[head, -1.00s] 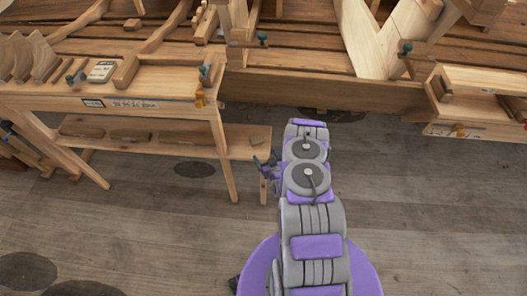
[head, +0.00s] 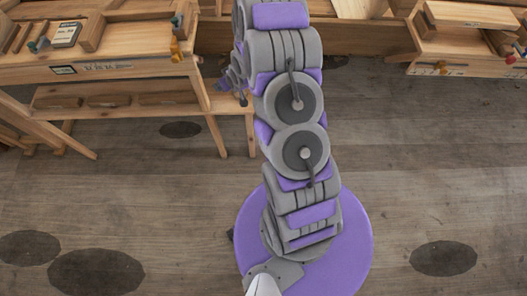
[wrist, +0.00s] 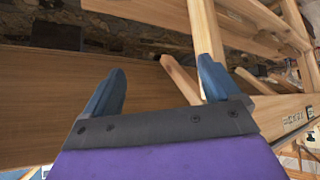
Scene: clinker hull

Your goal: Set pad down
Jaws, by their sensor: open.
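My gripper (wrist: 160,88) shows in the wrist view with its two blue fingers well apart. It is open, and nothing is held between the fingers. A long wooden beam and narrower wooden pieces lie beyond the fingertips. I cannot tell for sure which thing is the pad. A small pale, dark-edged block (head: 66,35) lies on the workbench (head: 120,66) at the upper left of the head view. In the head view my arm reaches up the middle, and its top is cut off by the frame edge.
The workbench has a lower shelf (head: 150,112) with several dark blocks on it. A second wooden bench (head: 460,62) stands at the upper right. The plank floor (head: 430,170) is clear on the right, with dark round patches.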

